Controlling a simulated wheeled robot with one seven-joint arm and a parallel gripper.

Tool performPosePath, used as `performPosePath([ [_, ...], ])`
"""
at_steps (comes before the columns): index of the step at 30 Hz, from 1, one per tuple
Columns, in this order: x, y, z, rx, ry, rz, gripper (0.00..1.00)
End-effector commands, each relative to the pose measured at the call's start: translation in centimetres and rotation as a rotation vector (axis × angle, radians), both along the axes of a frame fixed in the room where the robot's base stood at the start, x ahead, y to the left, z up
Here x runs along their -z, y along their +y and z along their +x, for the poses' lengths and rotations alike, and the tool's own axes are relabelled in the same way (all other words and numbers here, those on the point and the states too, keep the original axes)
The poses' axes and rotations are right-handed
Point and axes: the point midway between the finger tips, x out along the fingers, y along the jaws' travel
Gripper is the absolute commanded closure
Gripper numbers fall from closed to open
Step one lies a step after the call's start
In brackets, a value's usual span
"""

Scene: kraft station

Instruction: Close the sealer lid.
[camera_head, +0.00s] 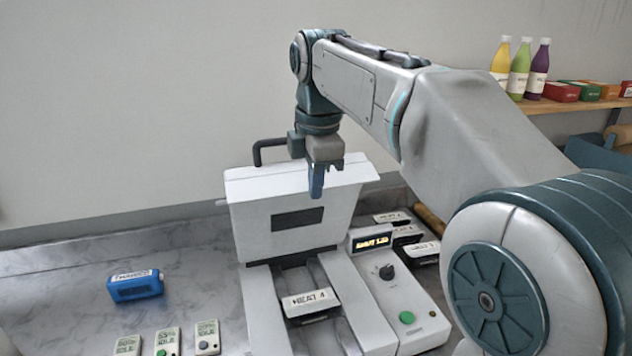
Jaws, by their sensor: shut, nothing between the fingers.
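The sealer (262,313) stands on the counter in the middle of the view. Its white lid (253,228) is raised, standing nearly upright with a dark rectangle on its face. A dark handle (257,152) sticks up behind the lid's top left. My gripper (317,193) is shut and empty, fingers pointing down. It overlaps the lid's upper edge in the picture; I cannot tell whether it touches. A dark block labelled "MEAT 4" (311,304) lies in the sealer's bed below the open lid.
A control panel (403,315) with a display, a dial and a green button sits at the sealer's right. More labelled blocks (424,252) lie behind it. A blue block (135,286) and several small tags (167,342) lie at left. A shelf (560,107) holds bottles and boxes.

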Motion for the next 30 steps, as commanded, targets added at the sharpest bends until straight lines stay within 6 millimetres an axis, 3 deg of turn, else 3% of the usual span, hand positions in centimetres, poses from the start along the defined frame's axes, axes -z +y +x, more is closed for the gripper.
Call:
performPosePath([
  [18, 0.00, 0.00, 0.00, 0.000, 0.000, 0.000, 1.00],
  [19, 0.00, 0.00, 0.00, 0.000, 0.000, 0.000, 0.96],
  [22, 0.00, 0.00, 0.00, 0.000, 0.000, 0.000, 0.69],
  [23, 0.00, 0.00, 0.00, 0.000, 0.000, 0.000, 0.64],
  [30, -0.01, 0.00, 0.00, 0.000, 0.000, 0.000, 0.64],
])
